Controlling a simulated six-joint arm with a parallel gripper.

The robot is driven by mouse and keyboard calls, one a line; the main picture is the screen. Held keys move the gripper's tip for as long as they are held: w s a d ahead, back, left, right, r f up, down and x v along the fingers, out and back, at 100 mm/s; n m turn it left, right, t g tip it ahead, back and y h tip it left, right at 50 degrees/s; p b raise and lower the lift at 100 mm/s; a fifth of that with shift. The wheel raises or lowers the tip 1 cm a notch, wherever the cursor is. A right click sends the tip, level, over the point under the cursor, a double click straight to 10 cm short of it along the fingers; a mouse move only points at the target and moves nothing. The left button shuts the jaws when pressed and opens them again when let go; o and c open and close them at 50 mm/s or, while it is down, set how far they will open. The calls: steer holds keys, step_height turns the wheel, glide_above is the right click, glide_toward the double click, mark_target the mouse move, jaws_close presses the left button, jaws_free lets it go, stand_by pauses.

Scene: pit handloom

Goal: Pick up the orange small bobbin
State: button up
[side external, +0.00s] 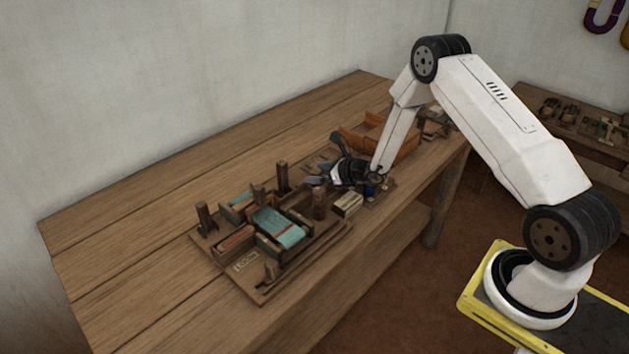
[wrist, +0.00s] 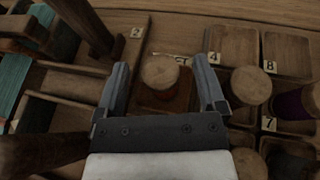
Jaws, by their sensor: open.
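A small bobbin with a pale round wooden top (wrist: 160,71) and an orange-brown body stands upright in a shallow compartment in the wrist view. My gripper (wrist: 161,66) is open and empty, with one finger left and one finger right of this bobbin. A gap shows on each side, and neither finger seems to touch it. In the side external view my gripper (side external: 320,182) is low over the bench, beside the small loom, and I cannot make out the orange bobbin there.
Another wooden-topped bobbin (wrist: 251,84) stands right of my right finger, with a purple bobbin (wrist: 298,101) beyond it. Numbered compartments surround them. The loom with teal cloth (side external: 279,226) lies left of my gripper. An orange-brown box (side external: 405,142) stands behind. The bench's left part (side external: 130,215) is clear.

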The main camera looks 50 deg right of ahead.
jaws_close()
steer(key=shift+r, duration=0.15)
stand_by(0.4)
steer(key=shift+r, duration=0.85)
steer(key=s+a+r, duration=0.2)
steer(key=s+r, duration=0.9)
steer(key=s, duration=0.2)
steer(key=shift+s+a, duration=0.25)
steer(key=shift+s, duration=0.15)
